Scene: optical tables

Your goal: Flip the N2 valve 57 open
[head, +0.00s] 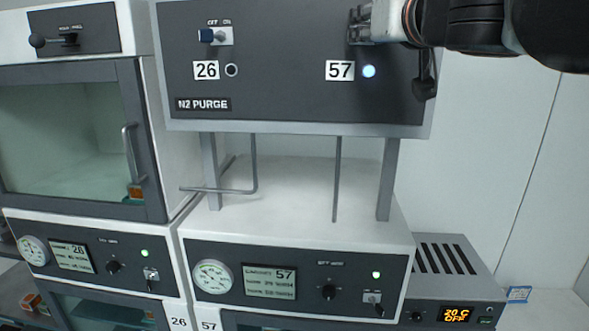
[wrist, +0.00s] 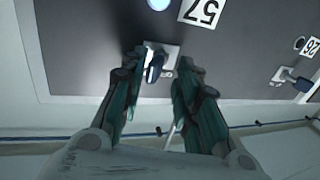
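The N2 valve 57 shows in the wrist view, upside down, as a blue handle (wrist: 154,66) on a small white plate (wrist: 170,54). The handle sits toward the plate's left side in that view, opposite to valve 26's handle. The round light (head: 369,71) beside the 57 label (head: 340,71) glows. My gripper (wrist: 160,74) is open, with its two fingers apart on either side of the handle. The handle is closer to the left finger; whether they touch, I cannot tell. In the head view my gripper (head: 360,24) hides valve 57.
Valve 26 (head: 207,36) is at the left of the N2 PURGE panel (head: 285,100), its handle toward OFF and its indicator (head: 231,70) dark. Thin pipes (head: 338,180) and posts stand below the panel. An oven door (head: 75,140) is at left. Bare wall (head: 490,150) is at right.

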